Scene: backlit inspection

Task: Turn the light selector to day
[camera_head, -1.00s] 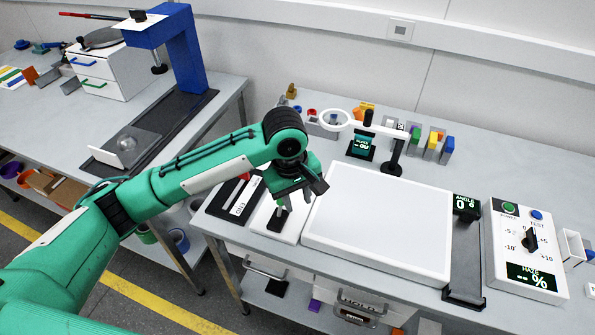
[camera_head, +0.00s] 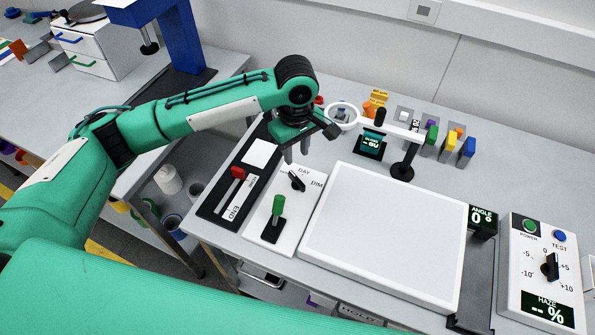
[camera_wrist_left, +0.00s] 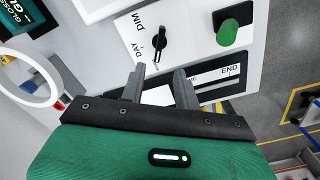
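The light selector is a small black knob (camera_head: 297,181) on a white panel (camera_head: 262,235), with DAY and DIM printed beside it. In the left wrist view the knob (camera_wrist_left: 159,45) stands just beyond my fingertips, its long shape running roughly up and down the picture. I cannot tell which label it points to. My left gripper (camera_head: 297,153) hangs over the far end of the panel, close to the knob and apart from it. In the left wrist view its two fingers (camera_wrist_left: 160,78) are spread with nothing between them. My right gripper is not in view.
A green-handled switch (camera_head: 277,208) stands on the same panel, nearer the front. A black slider unit with a red knob (camera_head: 238,173) lies left of it. A large white light panel (camera_head: 385,235) is to the right. A ring magnifier (camera_head: 342,116) stands behind.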

